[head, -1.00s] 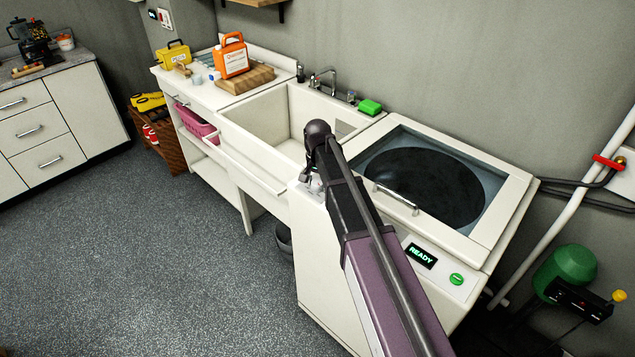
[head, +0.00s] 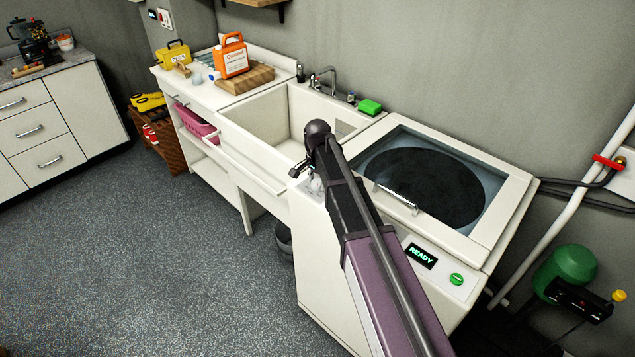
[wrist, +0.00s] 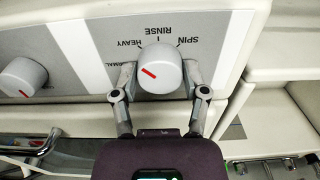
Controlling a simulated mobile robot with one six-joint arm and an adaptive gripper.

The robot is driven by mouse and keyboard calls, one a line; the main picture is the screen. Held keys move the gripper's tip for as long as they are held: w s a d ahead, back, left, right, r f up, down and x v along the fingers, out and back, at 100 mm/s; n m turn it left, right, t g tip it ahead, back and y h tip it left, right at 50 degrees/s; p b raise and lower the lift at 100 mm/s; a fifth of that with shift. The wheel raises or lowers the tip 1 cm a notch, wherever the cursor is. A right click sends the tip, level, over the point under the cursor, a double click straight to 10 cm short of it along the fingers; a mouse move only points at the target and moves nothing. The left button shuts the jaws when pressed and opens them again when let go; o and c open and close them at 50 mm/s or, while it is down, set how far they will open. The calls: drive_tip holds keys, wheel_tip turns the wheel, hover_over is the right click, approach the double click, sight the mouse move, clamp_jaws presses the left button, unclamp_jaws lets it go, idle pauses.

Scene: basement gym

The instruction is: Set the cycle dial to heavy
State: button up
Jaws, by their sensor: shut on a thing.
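The cycle dial (wrist: 160,70) is a round pale grey knob with a red mark, on the washer's panel. Its labels appear upside down in the wrist view: SPIN, RINSE, HEAVY and a partly hidden one ending in "MAL". The red mark points left and slightly up, on the side of HEAVY and the partly hidden label; I cannot tell if it lines up exactly. My gripper (wrist: 160,85) has one finger on each side of the dial and is shut on it. In the head view, my gripper (head: 306,168) is at the washer's near left corner, partly hidden by my arm.
A second grey knob (wrist: 22,77) sits left of the dial in the wrist view. The washer lid (head: 480,170) is closed. A display (head: 421,256) reads READY beside a green button (head: 457,279). A sink (head: 255,120) adjoins the washer on the left.

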drive_tip(key=o, duration=1.1)
drive_tip(key=shift+o, duration=0.2)
drive_tip(key=shift+n, duration=0.3)
